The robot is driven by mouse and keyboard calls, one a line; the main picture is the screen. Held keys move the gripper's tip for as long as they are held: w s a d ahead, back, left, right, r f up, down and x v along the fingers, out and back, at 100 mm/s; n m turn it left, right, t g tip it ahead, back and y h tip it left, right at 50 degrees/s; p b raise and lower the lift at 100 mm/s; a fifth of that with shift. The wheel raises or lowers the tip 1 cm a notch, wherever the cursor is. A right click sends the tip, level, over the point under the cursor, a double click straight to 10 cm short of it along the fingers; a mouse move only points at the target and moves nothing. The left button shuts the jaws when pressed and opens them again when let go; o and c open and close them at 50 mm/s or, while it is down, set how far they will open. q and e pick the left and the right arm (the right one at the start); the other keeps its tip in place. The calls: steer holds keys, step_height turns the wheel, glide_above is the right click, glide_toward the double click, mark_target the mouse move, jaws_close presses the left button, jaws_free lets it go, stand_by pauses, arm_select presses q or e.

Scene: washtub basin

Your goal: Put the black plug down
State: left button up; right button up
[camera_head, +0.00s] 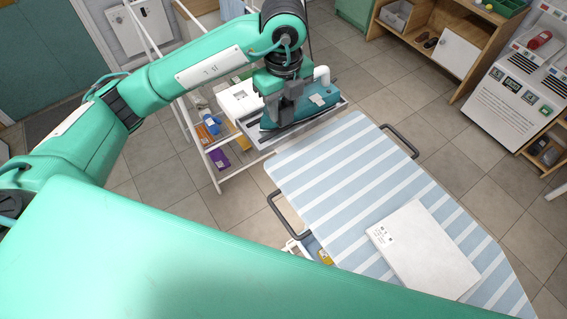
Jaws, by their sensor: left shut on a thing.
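My left gripper (285,115) points down in front of the teal iron (318,101) at the top middle. It is shut on a small dark thing, which I take for the black plug; the plug blends with the dark fingers and its outline is not clear. From this angle I cannot tell whether the plug or the fingers touch the iron. My right gripper is not in view.
The iron sits at the far end of the blue-striped ironing board (335,180). A white flat box (425,250) lies on the board's near end. A white rack (205,150) with small items stands left. Wooden shelves (420,50) and a white panel (510,95) stand right.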

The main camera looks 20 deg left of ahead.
arm_select(q)
step_height(320, 180, down, 16)
steer(key=shift+r+p, duration=0.15)
steer(key=shift+p, duration=0.25)
step_height(320, 180, down, 4)
steer(key=shift+p, duration=0.45)
steer(key=shift+f, duration=0.2)
steer(key=o, duration=1)
